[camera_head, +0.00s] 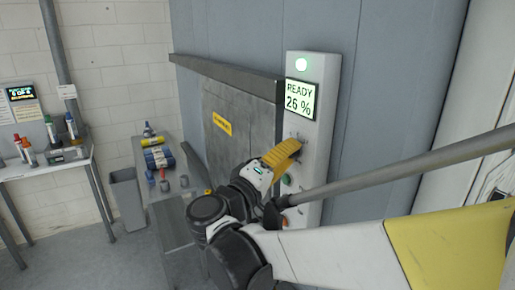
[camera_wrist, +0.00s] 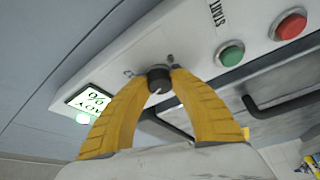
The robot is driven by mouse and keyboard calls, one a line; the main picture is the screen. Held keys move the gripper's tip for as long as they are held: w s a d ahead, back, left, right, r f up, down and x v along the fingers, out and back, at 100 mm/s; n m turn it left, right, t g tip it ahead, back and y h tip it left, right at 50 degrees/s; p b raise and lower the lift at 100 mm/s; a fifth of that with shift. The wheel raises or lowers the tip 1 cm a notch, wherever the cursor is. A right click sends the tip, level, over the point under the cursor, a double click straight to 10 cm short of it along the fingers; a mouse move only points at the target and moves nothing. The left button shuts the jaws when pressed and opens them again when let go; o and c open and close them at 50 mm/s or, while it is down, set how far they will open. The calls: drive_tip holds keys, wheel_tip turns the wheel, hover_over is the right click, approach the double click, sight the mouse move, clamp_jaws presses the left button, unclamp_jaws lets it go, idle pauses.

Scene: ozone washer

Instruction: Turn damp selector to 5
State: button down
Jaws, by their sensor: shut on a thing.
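The damp selector is a small dark round knob (camera_wrist: 159,79) on the white control panel (camera_wrist: 190,35), seen in the wrist view. My gripper (camera_wrist: 158,82) has its two yellow fingertips closed on either side of this knob. In the head view my gripper (camera_head: 294,146) reaches the panel (camera_head: 325,150) just below the display, and its fingers hide the knob there. Small marks show around the knob, but they are too small to read. The display (camera_head: 301,98) reads "READY 26 %", with a lit green lamp (camera_head: 301,64) above it.
A green button (camera_wrist: 230,54) and a red button (camera_wrist: 289,24) sit on the panel beside the knob. A grey metal door (camera_head: 240,125) with a yellow label is left of the panel. A bench (camera_head: 170,193) with bottles and a table (camera_head: 40,168) stand further left.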

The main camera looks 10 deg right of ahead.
drive_tip(key=shift+r+n+g+y+p, duration=0.1)
drive_tip(key=shift+n+g+y+p, duration=0.5)
drive_tip(key=shift+n, duration=1.2)
drive_tip(key=c, duration=1.1)
unclamp_jaws()
drive_tip(key=shift+o, duration=0.2)
drive_tip(key=v, duration=1.2)
drive_tip(key=shift+s, duration=0.15)
drive_tip(key=shift+d, duration=0.15)
